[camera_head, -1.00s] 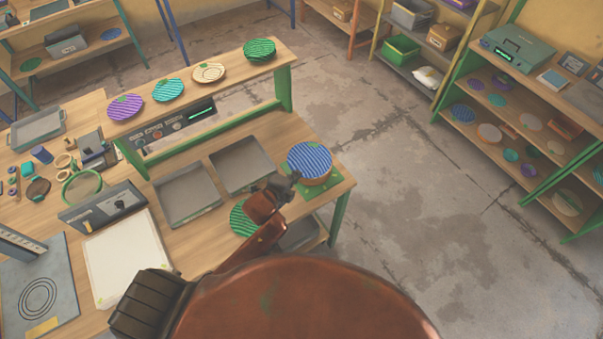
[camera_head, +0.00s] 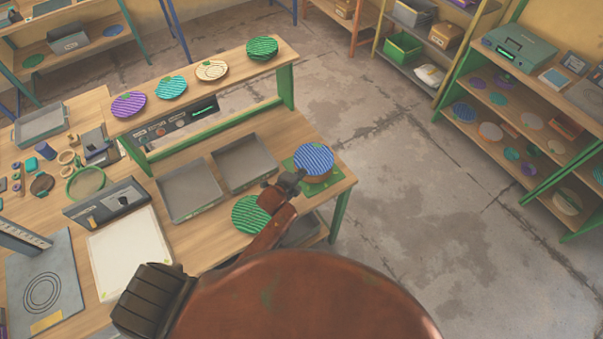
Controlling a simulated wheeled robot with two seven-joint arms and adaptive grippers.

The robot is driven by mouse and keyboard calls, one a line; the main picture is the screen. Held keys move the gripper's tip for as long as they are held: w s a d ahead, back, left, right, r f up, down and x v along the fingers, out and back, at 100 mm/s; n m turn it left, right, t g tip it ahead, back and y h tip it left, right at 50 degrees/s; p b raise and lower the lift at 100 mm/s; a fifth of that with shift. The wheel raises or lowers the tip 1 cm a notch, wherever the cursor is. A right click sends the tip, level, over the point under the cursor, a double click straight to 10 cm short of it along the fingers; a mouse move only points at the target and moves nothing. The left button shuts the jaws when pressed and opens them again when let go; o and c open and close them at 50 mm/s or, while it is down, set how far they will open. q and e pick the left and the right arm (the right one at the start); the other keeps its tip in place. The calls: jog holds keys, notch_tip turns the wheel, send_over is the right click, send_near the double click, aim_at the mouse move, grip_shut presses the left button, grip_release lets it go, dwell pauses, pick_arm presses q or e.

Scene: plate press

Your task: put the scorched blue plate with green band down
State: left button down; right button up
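The blue plate (camera_head: 314,157) shows pale wavy stripes on its top and brown below its near edge. It is over a green mat (camera_head: 291,164) at the right end of the workbench. Whether it touches what is under it, I cannot tell. My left gripper (camera_head: 298,176) is at the plate's lower-left edge and appears shut on it; its fingertips are partly hidden. My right gripper is not in view.
A green striped plate (camera_head: 250,214) lies beside my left forearm. Two empty grey trays (camera_head: 190,192) (camera_head: 243,162) stand left of the mat. A raised shelf (camera_head: 190,84) behind carries several plates. Open floor (camera_head: 410,220) lies right of the bench.

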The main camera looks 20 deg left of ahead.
pick_arm(q)
jog(key=shift+s+f, duration=0.35)
jog(key=shift+f, duration=0.4)
jog(key=c, duration=2.4)
grip_release()
jog(key=shift+f, duration=0.1)
jog(key=shift+o, duration=1.2)
jog(key=shift+w+f, duration=0.1)
jog(key=shift+w, duration=0.2)
jog(key=shift+r, duration=0.4)
jog(key=shift+r, duration=0.4)
jog(key=v, duration=1.2)
jog(key=shift+r, duration=0.15)
